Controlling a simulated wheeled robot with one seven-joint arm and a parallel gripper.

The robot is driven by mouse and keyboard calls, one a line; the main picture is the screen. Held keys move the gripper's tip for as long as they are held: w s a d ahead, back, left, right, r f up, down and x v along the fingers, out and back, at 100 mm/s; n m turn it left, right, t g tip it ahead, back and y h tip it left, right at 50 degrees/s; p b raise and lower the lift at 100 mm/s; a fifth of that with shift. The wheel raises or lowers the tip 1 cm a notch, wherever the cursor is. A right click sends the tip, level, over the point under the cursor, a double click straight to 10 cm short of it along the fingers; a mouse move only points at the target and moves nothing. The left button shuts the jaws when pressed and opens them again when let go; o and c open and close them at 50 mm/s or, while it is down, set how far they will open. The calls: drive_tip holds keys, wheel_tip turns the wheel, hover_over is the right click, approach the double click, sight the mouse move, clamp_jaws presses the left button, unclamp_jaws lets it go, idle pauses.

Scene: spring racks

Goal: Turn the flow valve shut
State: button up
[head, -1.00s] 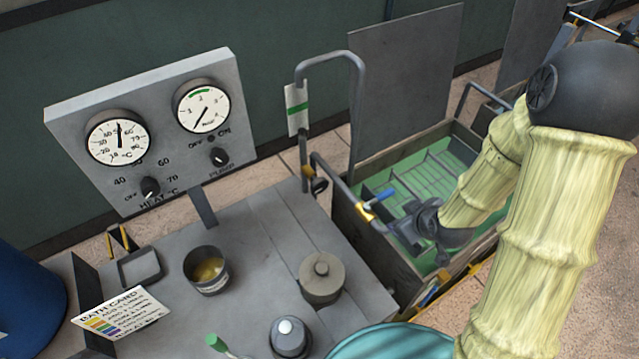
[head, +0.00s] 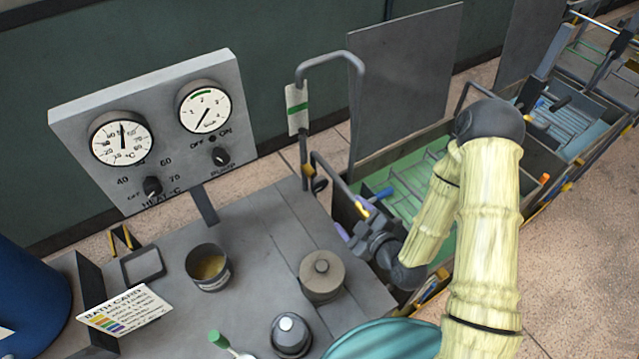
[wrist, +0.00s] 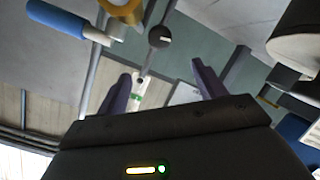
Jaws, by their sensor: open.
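The flow valve has a yellow body (head: 362,209) on a grey pipe at the tank's left edge. Its blue lever handle (head: 384,193) sticks out to the right, at an angle to the pipe. In the wrist view the blue handle (wrist: 55,18) and yellow body (wrist: 122,10) show at the upper left, beyond the fingers. My gripper (head: 354,219) is just below the valve in the head view, close to the pipe. In the wrist view my gripper (wrist: 160,70) has its two purple fingers apart with nothing held between them. I cannot tell whether it touches the pipe.
A green-floored tank (head: 440,125) lies under my arm. A bench (head: 255,235) at left carries a lidded pot (head: 321,276), a cup (head: 208,267) and a bath card (head: 128,309). A gauge panel (head: 150,135) stands behind. A tagged bent pipe (head: 330,57) rises behind the valve.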

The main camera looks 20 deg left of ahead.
sight(322, 187)
drive_tip(key=shift+w+f, duration=0.1)
drive_tip(key=p+x, duration=0.1)
drive_tip(key=x, duration=1.6)
drive_tip(key=shift+w+a, duration=0.1)
drive_tip(key=c, duration=0.9)
drive_tip(key=shift+c, duration=0.2)
drive_tip(key=shift+f, duration=0.1)
